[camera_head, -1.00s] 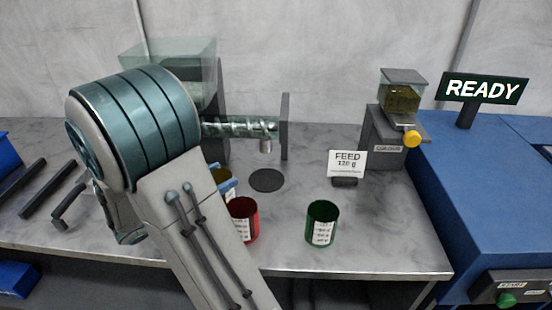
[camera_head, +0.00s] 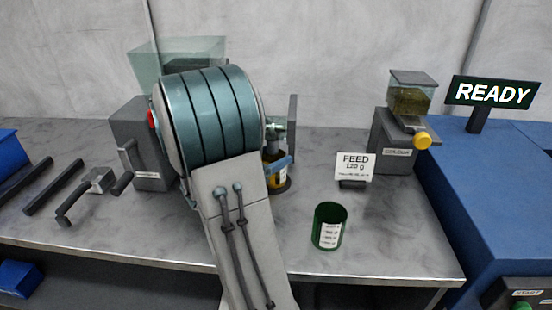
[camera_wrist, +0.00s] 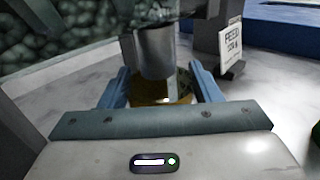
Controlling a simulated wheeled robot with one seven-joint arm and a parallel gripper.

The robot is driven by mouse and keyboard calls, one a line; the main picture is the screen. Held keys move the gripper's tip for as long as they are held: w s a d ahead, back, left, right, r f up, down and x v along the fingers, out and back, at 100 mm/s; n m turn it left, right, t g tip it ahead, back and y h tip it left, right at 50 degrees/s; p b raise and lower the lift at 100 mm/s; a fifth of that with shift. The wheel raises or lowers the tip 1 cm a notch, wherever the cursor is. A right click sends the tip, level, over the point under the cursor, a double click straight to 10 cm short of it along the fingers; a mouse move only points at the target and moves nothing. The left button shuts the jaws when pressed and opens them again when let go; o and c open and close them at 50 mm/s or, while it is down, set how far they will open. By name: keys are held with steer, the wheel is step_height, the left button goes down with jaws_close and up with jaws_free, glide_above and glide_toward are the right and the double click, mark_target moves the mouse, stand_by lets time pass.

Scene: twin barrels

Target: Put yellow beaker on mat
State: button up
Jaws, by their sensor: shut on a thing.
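The yellow beaker (camera_head: 275,175) is upright under the feeder's metal spout, partly hidden by my arm. My gripper (camera_head: 283,162) has its blue fingers shut on it. In the wrist view the yellow beaker (camera_wrist: 150,101) shows low between the two fingers, with the spout (camera_wrist: 153,52) in front of and above it. The dark round mat (camera_head: 287,186) shows only as a dark edge at the beaker's base. The beaker is over the mat, but I cannot tell whether its bottom touches it.
A green beaker (camera_head: 329,228) stands near the bench's front edge. A "FEED 120 g" card (camera_head: 353,167) stands right of the mat. The colour dispenser (camera_head: 398,140) is farther right. Dark handles (camera_head: 85,195) lie at the left. The bench between card and green beaker is clear.

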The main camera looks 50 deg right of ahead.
steer(key=shift+a, duration=0.1)
steer(key=shift+f, duration=0.2)
steer(key=o, duration=1.4)
steer(key=shift+a+r, duration=0.1)
steer(key=shift+r, duration=0.15)
steer(key=a, duration=0.4)
steer(key=w+a, duration=0.1)
steer(key=a, duration=0.6)
steer(key=shift+w+a, duration=0.2)
steer(key=shift+a, duration=0.1)
